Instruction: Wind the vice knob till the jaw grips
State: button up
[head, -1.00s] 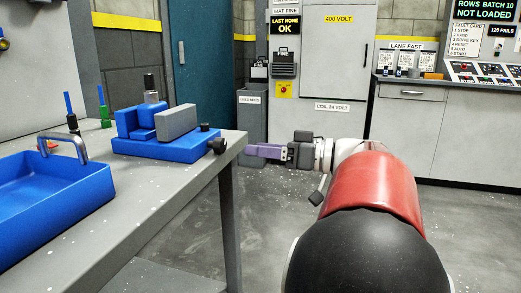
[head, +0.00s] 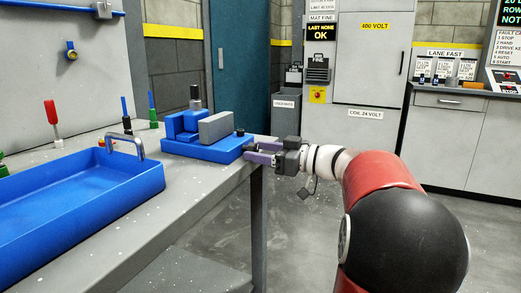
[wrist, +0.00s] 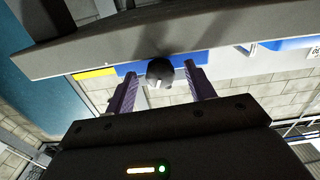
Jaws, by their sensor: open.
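The vice (head: 200,151) has a blue base on the grey bench, with a blue jaw (head: 183,125) on the left and a grey jaw block (head: 216,127) on the right. A metal cylinder with a dark top (head: 195,98) stands at the blue jaw. My gripper (head: 250,152) is at the vice's right end, its purple fingers pointing at it. In the wrist view the round dark knob (wrist: 160,70) sits between the tips of my open gripper (wrist: 160,74), with a small gap visible on each side. In the head view the fingers mostly hide the knob.
A blue tray (head: 90,205) with a metal handle (head: 122,145) lies on the bench (head: 185,200) left of the vice. Several coloured upright tools stand behind it. The bench edge lies close to my gripper. Open floor (head: 310,220) lies right of the bench.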

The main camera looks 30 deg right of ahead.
jog(key=shift+w+a, duration=0.15)
jog(key=shift+w, duration=0.05)
jog(key=shift+c, duration=0.4)
jog(key=c, duration=0.9)
jog(key=shift+f+m+b, duration=0.2)
jog(key=shift+m+b, duration=0.5)
jog(key=shift+b, duration=0.1)
jog(key=shift+r+m+b, duration=0.15)
jog(key=shift+m+b, duration=0.2)
jog(key=shift+m, duration=0.55)
jog(key=o, duration=1)
jog(key=shift+s, duration=0.1)
